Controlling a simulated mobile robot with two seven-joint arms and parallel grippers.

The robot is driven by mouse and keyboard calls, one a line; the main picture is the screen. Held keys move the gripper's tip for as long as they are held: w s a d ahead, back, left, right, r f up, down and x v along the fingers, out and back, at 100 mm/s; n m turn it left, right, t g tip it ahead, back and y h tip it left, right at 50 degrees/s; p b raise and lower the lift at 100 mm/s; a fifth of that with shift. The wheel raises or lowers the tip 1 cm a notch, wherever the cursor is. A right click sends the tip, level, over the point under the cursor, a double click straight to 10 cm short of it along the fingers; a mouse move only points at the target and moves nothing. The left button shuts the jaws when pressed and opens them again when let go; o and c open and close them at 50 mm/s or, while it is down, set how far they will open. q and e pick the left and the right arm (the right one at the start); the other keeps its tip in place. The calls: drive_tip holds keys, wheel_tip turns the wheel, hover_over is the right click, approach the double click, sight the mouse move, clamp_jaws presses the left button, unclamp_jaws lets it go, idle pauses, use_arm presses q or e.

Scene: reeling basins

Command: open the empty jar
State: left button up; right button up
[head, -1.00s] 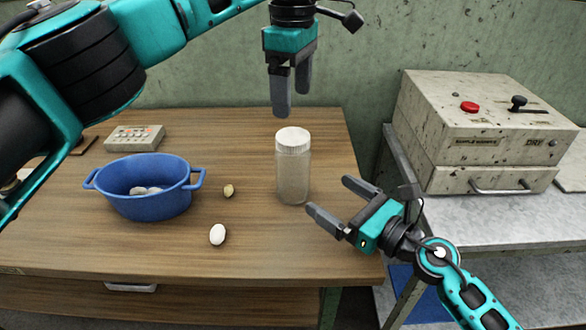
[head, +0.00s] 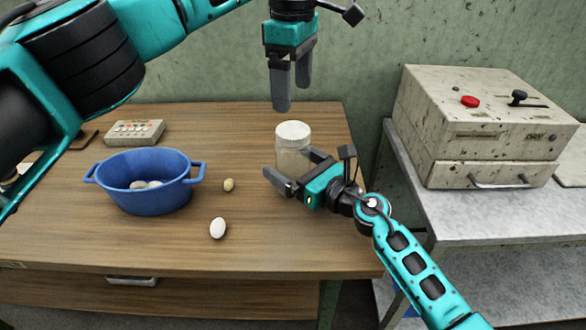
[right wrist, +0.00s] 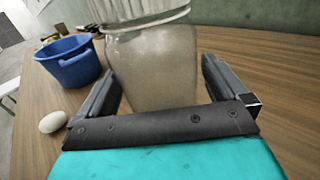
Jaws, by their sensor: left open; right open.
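The jar (head: 292,152) is a clear, cloudy cylinder with a white ribbed lid (head: 293,131), upright on the wooden table with its lid on. My right gripper (head: 292,172) is open at the jar's lower body, which hides part of it. In the right wrist view the jar (right wrist: 150,70) stands between the two open fingers, with some room beside it. My left gripper (head: 292,90) is open and empty, pointing down above the lid and apart from it.
A blue basin (head: 150,205) with pale cocoons stands at left. A white cocoon (head: 218,228) and a yellowish one (head: 228,185) lie on the wooden table (head: 90,240). A keypad box (head: 135,132) is behind. A worn machine (head: 480,125) stands on the right bench.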

sight(293, 130)
drive_tip(key=shift+c, duration=0.2)
drive_tip(key=c, duration=1.5)
use_arm(q)
drive_tip(key=shift+m, duration=0.4)
use_arm(e)
drive_tip(key=c, duration=0.3)
use_arm(q)
drive_tip(key=m, duration=0.6)
use_arm(e)
clamp_jaws()
use_arm(q)
drive_tip(key=m, duration=0.6)
drive_tip(key=shift+f+m, duration=0.4)
drive_tip(key=shift+f, duration=0.1)
wheel_tip(293, 130, down, 7)
